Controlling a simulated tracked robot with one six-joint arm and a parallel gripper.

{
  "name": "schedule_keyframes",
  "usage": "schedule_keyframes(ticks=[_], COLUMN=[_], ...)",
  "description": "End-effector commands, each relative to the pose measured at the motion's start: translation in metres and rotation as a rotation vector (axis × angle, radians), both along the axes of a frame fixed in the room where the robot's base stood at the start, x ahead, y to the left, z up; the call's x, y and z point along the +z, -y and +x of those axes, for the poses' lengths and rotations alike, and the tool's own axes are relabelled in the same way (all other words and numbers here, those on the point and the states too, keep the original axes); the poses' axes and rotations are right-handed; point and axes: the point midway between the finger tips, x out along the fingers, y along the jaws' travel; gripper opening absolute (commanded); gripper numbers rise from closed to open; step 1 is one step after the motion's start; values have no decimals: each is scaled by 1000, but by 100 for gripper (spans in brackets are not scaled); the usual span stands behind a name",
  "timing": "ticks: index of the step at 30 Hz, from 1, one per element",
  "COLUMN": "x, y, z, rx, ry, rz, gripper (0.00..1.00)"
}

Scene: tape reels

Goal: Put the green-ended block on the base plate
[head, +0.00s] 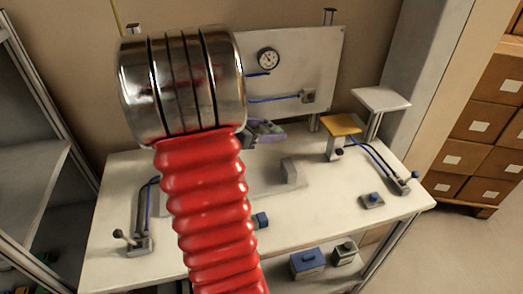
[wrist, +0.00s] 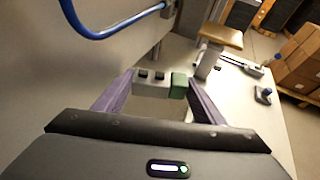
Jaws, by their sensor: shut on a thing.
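In the wrist view the green-ended block (wrist: 150,90) is a pale grey bar with dark knobs on top and a green right end. My gripper (wrist: 160,84) has its purple fingers shut on the block's two ends. In the head view my gripper (head: 266,131) is small, above the back of the table, partly hidden behind my arm. A flat grey base plate (head: 262,180) lies mid-table in the head view, with an upright grey piece (head: 289,171) at its right. The gripper is behind and above this plate. The plate's left part is hidden by my arm.
A back panel (head: 315,75) with a gauge (head: 268,59) and blue hoses stands behind the table (head: 330,215). A yellow-topped stand (head: 341,125) and a white-topped stand (head: 380,99) are at the right. A lever fixture (head: 137,243) stands front left. The table's right front is mostly clear.

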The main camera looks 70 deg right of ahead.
Motion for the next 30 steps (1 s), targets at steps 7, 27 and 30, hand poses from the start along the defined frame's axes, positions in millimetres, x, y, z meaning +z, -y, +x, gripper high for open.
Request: schedule_keyframes(ticks=[7, 27, 30], x=[-40, -67, -81], y=[-1, -1, -1], z=[4, 1, -1], rx=[8, 1, -3], ry=[-2, -2, -3], rz=[3, 2, 3], gripper=[38, 38, 38])
